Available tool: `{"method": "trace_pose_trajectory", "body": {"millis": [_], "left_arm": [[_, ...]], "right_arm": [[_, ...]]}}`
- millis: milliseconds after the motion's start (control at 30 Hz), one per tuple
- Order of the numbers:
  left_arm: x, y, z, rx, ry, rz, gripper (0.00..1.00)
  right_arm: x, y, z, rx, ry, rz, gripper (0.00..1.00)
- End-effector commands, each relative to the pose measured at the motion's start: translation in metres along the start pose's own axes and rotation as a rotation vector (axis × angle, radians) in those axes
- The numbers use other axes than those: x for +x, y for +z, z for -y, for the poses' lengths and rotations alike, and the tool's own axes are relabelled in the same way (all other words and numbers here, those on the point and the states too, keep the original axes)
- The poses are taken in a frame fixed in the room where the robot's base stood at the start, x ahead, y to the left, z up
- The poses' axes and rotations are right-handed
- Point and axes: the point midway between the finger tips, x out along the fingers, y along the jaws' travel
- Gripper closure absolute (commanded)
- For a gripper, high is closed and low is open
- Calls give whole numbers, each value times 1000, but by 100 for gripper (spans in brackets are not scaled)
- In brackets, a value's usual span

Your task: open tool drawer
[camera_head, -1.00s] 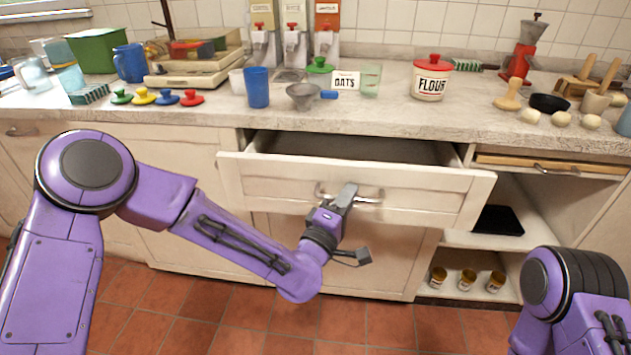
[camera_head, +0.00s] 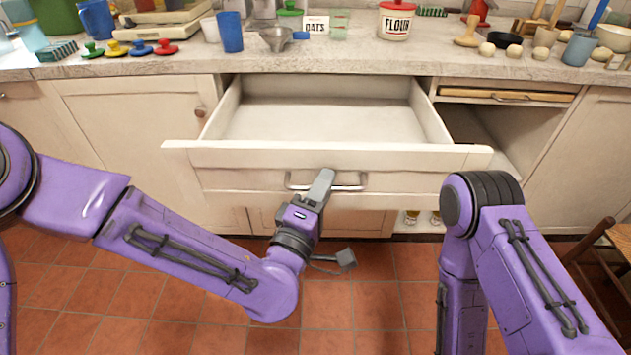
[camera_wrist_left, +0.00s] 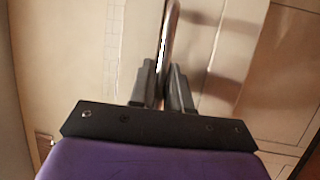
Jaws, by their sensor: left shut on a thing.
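The tool drawer (camera_head: 250,158) is a white wooden drawer under the counter, pulled well out. Its inside (camera_head: 320,112) shows bare and empty. A metal bar handle (camera_head: 348,187) runs across its front. My left gripper (camera_head: 322,180) is at the middle of that handle, shut on it. In the left wrist view the two dark fingers (camera_wrist_left: 164,85) stand on either side of the handle bar (camera_wrist_left: 170,35). My right arm shows at the lower right, but its gripper is out of view.
The counter (camera_head: 330,62) above holds cups, a funnel, a flour jar (camera_head: 397,20) and coloured lids. A wooden chair (camera_head: 605,250) stands at the right. The tiled floor (camera_head: 200,310) is clear below.

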Motion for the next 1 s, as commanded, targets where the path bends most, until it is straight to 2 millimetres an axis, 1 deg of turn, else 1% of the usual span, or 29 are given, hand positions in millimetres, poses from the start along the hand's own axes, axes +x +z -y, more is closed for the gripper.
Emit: {"method": "trace_pose_trajectory", "body": {"millis": [367, 400, 433, 733, 767, 867, 967, 1000], "left_arm": [[0, 1, 0, -3, -1, 0, 100], [0, 1, 0, -3, -1, 0, 80], [0, 1, 0, -3, -1, 0, 77], [-3, 1, 0, -2, 0, 1, 77], [-5, 1, 0, -1, 0, 1, 77], [-21, 1, 1, -1, -1, 2, 77], [-48, 1, 3, -1, -2, 3, 77], [-60, 1, 3, -1, -3, 3, 77]], "right_arm": [[0, 0, 0, 0, 0, 0, 57], [0, 0, 0, 0, 0, 0, 57], [0, 0, 0, 0, 0, 0, 57], [1, 0, 0, 0, 0, 0, 57], [1, 0, 0, 0, 0, 0, 57], [4, 2, 0, 0, 0, 0, 57], [8, 4, 1, 0, 0, 0, 57], [11, 4, 1, 0, 0, 0, 57]]}}
